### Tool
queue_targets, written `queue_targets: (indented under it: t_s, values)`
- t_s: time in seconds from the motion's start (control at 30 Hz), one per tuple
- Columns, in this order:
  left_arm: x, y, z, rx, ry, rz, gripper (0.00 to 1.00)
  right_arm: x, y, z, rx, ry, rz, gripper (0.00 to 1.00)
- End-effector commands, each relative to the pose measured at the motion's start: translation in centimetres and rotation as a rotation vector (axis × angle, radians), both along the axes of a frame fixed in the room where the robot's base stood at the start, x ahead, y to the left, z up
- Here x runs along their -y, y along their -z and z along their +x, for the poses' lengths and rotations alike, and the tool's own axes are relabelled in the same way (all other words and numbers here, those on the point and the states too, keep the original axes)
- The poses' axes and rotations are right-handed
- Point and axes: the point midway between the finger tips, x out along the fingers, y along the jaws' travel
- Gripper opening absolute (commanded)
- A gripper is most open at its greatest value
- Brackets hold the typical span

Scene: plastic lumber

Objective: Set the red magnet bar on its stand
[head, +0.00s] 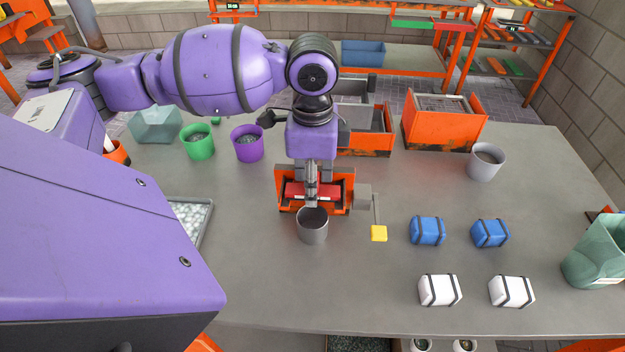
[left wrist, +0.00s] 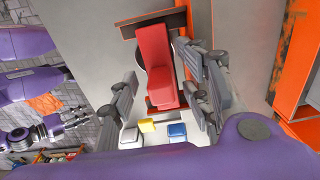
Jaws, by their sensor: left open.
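The red magnet bar (head: 327,190) lies lengthwise at an orange stand (head: 345,185) with a dark base near the table's middle. Whether it is fully seated is hidden by my gripper. My left gripper (head: 311,196) points straight down over the bar, its fingers at the bar's middle. In the left wrist view, the red bar (left wrist: 158,65) runs between the spread fingers of my left gripper (left wrist: 166,92), with a gap on both sides. Part of the orange stand (left wrist: 178,22) shows at its upper end. My right gripper (left wrist: 68,122) appears small at the left of that view.
A grey cup (head: 313,232) stands close in front of the stand. A crank with a yellow knob (head: 379,233) is at its right. Blue blocks (head: 428,230) and white blocks (head: 440,290) lie further right. Green (head: 198,147) and purple (head: 247,150) cups stand left, orange bins (head: 445,130) behind.

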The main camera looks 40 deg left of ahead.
Motion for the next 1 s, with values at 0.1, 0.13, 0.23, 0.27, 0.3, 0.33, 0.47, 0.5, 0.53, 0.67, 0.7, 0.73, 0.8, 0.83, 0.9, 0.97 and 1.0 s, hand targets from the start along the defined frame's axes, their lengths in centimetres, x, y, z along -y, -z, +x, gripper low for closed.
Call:
queue_targets:
  t_s: [0.1, 0.13, 0.23, 0.27, 0.3, 0.33, 0.47, 0.5, 0.53, 0.67, 0.7, 0.73, 0.8, 0.83, 0.9, 0.97, 1.0]
  values:
    - [-0.1, -0.2, 0.1, 0.003, -0.002, 0.002, 0.47, -0.2, 0.0, 0.1, 0.002, 0.004, 0.005, 0.4]
    - [-0.1, -0.4, 0.1, 0.003, -0.002, 0.002, 0.47, -0.2, 0.0, 0.1, 0.002, 0.004, 0.005, 0.4]
    - [-0.1, -1.5, 0.1, 0.005, -0.001, 0.002, 0.47, -0.2, 0.0, 0.1, 0.002, 0.004, 0.003, 0.4]
    - [-0.1, -2.0, 0.2, 0.006, -0.001, 0.001, 0.47, -0.2, 0.0, 0.1, 0.002, 0.004, 0.003, 0.4]
    - [-0.1, -2.8, 0.1, 0.006, 0.0, 0.003, 0.47, -0.1, 0.0, 0.1, 0.002, 0.004, 0.003, 0.4]
    - [-0.1, -3.4, 0.2, 0.006, 0.0, 0.001, 0.47, -0.1, 0.0, 0.1, 0.002, 0.004, 0.003, 0.4]
    - [0.0, -6.4, 0.2, 0.007, 0.0, 0.001, 0.47, -0.1, 0.0, 0.1, 0.002, 0.004, 0.003, 0.4]
    - [0.0, -7.2, 0.1, 0.007, 0.0, 0.002, 0.47, -0.1, 0.0, 0.1, 0.002, 0.004, 0.003, 0.4]
    - [0.0, -7.8, 0.1, 0.005, 0.0, 0.001, 0.47, -0.1, 0.0, 0.1, 0.002, 0.003, 0.003, 0.4]
    - [0.0, -10.1, 0.1, 0.005, -0.001, 0.0, 0.47, -0.1, 0.0, 0.1, 0.002, 0.004, 0.002, 0.4]
    - [0.0, -10.6, 0.0, 0.003, -0.001, 0.001, 0.47, -0.1, 0.0, 0.1, 0.002, 0.004, 0.002, 0.4]
    - [0.0, -10.9, 0.0, 0.002, -0.001, 0.0, 0.47, -0.1, 0.0, 0.1, 0.002, 0.004, 0.002, 0.4]
    - [0.0, -11.5, 0.0, 0.002, -0.001, 0.0, 0.47, -0.1, 0.0, 0.1, 0.002, 0.004, 0.002, 0.4]
    - [0.0, -11.7, 0.0, 0.002, -0.001, 0.0, 0.47, -0.1, 0.0, 0.1, 0.002, 0.004, 0.002, 0.4]
    - [0.0, -12.0, 0.0, 0.0, 0.0, 0.0, 0.47, -0.1, 0.0, 0.1, 0.002, 0.004, 0.002, 0.4]
    - [0.0, -12.1, 0.0, 0.0, 0.0, 0.0, 0.47, -0.1, 0.0, 0.1, 0.002, 0.004, 0.002, 0.4]
    - [0.0, -12.1, -0.1, 0.0, 0.0, 0.0, 0.47, -0.1, 0.0, 0.1, 0.002, 0.004, 0.002, 0.4]
